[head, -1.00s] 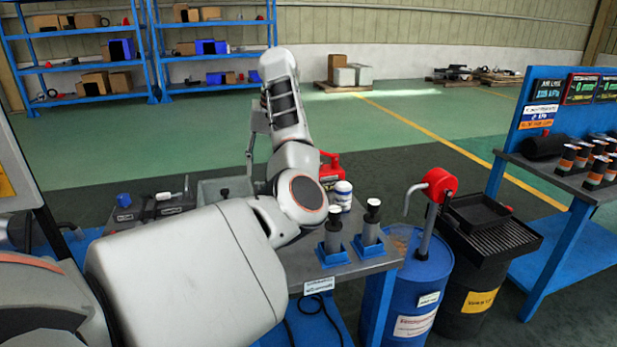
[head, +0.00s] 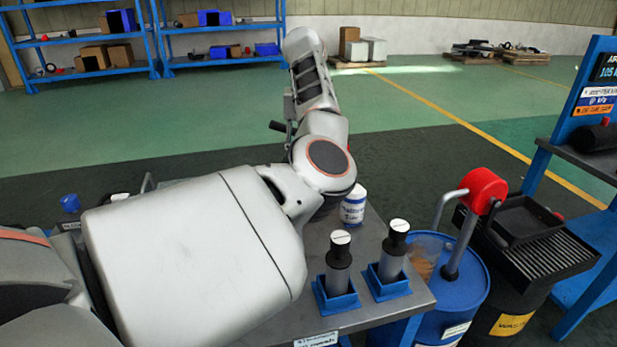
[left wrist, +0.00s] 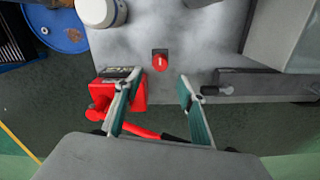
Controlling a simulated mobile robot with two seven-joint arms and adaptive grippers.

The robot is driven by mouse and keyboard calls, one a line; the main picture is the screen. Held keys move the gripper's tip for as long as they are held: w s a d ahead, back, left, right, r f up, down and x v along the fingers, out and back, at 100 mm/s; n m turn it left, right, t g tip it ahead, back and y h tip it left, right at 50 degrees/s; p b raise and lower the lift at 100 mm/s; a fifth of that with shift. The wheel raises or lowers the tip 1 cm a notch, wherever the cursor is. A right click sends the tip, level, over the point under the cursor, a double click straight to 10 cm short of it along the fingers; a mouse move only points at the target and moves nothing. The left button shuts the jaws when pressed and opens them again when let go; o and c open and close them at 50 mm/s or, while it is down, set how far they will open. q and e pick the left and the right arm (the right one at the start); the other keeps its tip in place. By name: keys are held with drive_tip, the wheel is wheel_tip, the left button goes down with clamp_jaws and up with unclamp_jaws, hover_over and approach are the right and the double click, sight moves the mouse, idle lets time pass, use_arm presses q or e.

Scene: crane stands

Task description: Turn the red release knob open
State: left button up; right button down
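The red release knob (left wrist: 160,61) is a small red knob with a pale mark, on the grey bench top near its edge in the left wrist view. My left gripper (left wrist: 158,78) is open, its two fingers apart and empty, with the knob just beyond and between the fingertips in the picture. No contact with the knob shows. In the head view my left arm reaches over the bench and hides the knob and most of the gripper. My right gripper is in neither view.
A white jar (head: 353,205) and two syringe-like cylinders in blue holders (head: 337,292) stand on the bench. A blue drum (head: 462,290) with a red-headed pump stands to the right. A grey box (left wrist: 285,35) is at upper right.

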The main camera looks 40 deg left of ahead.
use_arm(q)
wheel_tip(320, 180, down, 8)
drive_tip(key=shift+s+r+b, duration=0.1)
drive_tip(key=shift+r+b, duration=0.05)
drive_tip(key=shift+b, duration=0.45)
drive_tip(key=c, duration=1.1)
